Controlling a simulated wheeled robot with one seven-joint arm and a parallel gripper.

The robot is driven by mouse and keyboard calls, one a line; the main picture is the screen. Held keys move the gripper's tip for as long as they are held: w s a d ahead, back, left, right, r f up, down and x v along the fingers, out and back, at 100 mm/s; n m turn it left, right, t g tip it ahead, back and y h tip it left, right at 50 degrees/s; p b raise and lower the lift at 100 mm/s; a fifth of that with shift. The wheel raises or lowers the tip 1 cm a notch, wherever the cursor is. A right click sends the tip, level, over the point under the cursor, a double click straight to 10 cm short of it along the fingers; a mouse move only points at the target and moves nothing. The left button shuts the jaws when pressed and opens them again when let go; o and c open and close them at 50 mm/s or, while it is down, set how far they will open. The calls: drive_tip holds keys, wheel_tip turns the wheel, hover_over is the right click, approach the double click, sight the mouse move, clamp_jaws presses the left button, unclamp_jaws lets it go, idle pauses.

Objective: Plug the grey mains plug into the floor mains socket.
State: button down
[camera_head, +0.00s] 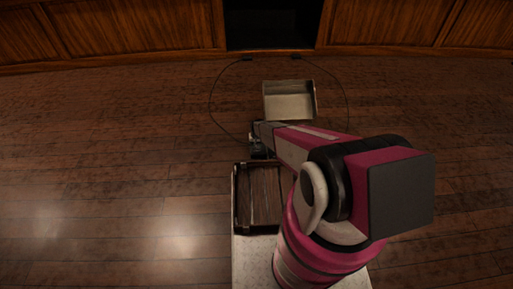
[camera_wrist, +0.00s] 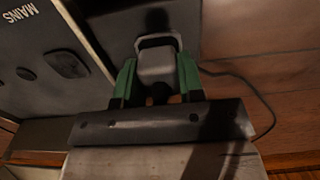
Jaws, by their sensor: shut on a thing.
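My gripper (camera_wrist: 156,80) shows in the wrist view with its green fingers shut on the grey mains plug (camera_wrist: 157,62). A pale loop stands at the plug's far end. At the upper left of that view is a dark grey panel (camera_wrist: 22,40) marked MAINS, with a dark oval socket (camera_wrist: 67,64) and a smaller dark oval beside it. The plug is to the right of these ovals, apart from them. In the head view my arm reaches down to the floor area between two boxes. The plug is hidden or too small to tell there.
A cream open box (camera_head: 289,85) lies beyond my arm, and a dark brown slatted tray (camera_head: 236,200) is nearer. Thin black cables (camera_head: 210,100) curve over the wooden floor on both sides. A cable (camera_wrist: 262,105) also shows in the wrist view. The floor at left is clear.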

drive_tip(key=shift+r, duration=2.55)
